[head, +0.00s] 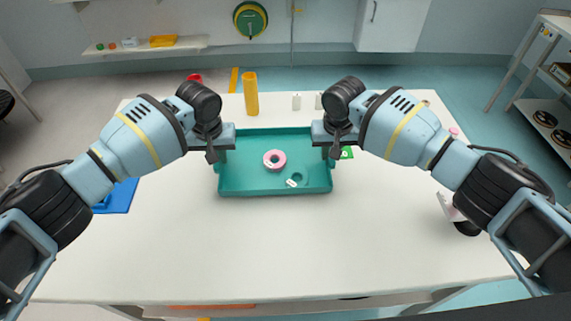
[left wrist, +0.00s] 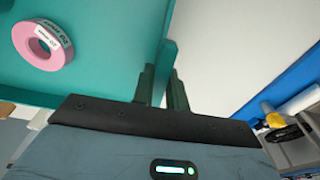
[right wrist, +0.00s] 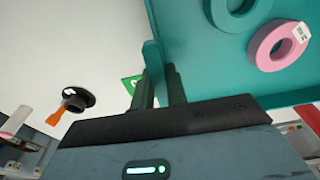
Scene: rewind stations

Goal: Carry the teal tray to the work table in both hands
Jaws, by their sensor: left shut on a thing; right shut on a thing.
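The teal tray (head: 240,185) is over the white table (head: 250,245), near its far side; I cannot tell whether it rests on the top or hangs just above. It looks level. A pink roll (head: 267,160) with a white label and a teal roll (head: 306,178) lie inside it. My left gripper (head: 216,154) is shut on the tray's left wall, which shows between its fingers in the left wrist view (left wrist: 162,88). My right gripper (head: 333,152) is shut on the right wall, as the right wrist view shows (right wrist: 158,88).
A yellow cylinder (head: 251,93) and small white items (head: 296,102) stand beyond the tray.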

